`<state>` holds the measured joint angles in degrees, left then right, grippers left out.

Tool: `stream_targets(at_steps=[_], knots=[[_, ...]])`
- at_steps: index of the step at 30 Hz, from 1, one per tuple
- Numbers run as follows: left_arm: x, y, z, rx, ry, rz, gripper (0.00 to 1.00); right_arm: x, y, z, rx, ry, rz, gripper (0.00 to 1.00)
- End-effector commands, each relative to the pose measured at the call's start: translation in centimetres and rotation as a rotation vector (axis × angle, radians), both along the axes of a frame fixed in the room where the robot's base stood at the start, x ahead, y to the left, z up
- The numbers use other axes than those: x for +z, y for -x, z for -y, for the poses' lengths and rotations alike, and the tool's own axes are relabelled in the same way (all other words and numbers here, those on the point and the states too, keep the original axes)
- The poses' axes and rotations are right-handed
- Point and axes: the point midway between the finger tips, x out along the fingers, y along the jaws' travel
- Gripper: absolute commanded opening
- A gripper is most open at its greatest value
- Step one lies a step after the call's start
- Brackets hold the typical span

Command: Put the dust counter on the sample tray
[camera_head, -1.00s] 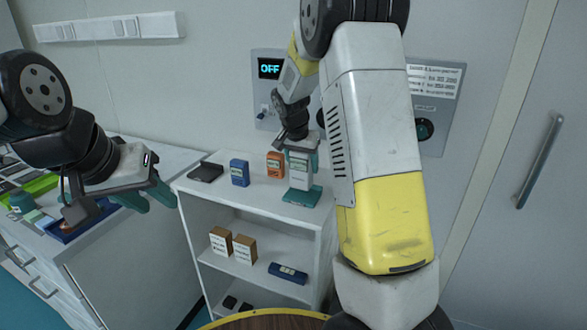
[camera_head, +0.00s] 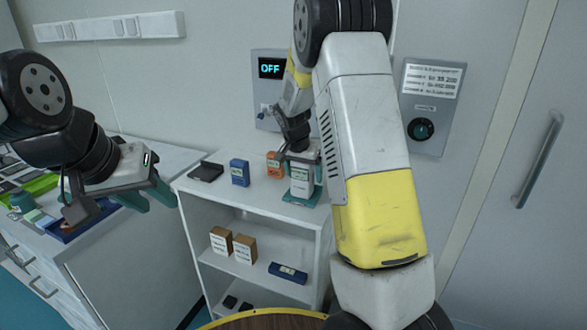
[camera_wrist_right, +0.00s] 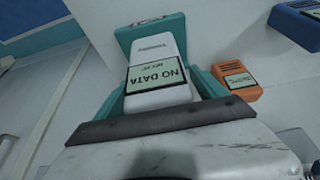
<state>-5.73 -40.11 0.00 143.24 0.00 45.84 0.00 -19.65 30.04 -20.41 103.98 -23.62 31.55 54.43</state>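A white instrument with a "NO DATA" screen (camera_wrist_right: 157,76) and a teal foot (camera_wrist_right: 150,28) stands upright on the white shelf top; it also shows in the head view (camera_head: 300,185). I take it for the dust counter, though its small label is unreadable. My right gripper (camera_head: 303,165) is lowered over it, its teal fingers on either side (camera_wrist_right: 160,85); they look open, with firm contact not visible. My left gripper (camera_head: 150,195) is open and empty above the left counter's edge. A blue tray (camera_head: 72,232) on that counter, partly hidden by my left arm, may be the sample tray.
An orange device (camera_head: 273,163), a blue device (camera_head: 239,172) and a dark flat box (camera_head: 206,171) share the shelf top. Brown boxes (camera_head: 244,249) and a dark blue item (camera_head: 288,272) lie on the shelf below. A panel reading OFF (camera_head: 270,68) is on the wall behind.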

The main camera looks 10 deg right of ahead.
Motion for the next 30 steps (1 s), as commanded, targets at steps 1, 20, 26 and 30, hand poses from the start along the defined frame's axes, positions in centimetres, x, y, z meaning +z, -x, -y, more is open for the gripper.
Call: stream_targets(at_steps=[1,20,26,30], knots=[[0.0,0.0,0.0,0.000,0.000,0.000,0.36,0.0,0.0,0.0,0.000,0.000,0.000,0.82],[0.0,0.0,0.0,0.000,0.000,0.000,0.36,7.7,2.4,-1.8,0.002,-0.002,0.005,0.82],[0.0,0.0,0.0,0.000,0.000,0.000,0.36,10.5,3.4,-2.4,0.002,-0.002,0.004,0.82],[0.0,0.0,0.0,0.000,0.000,0.000,0.36,11.5,4.0,-2.5,0.005,-0.006,0.002,0.82]])
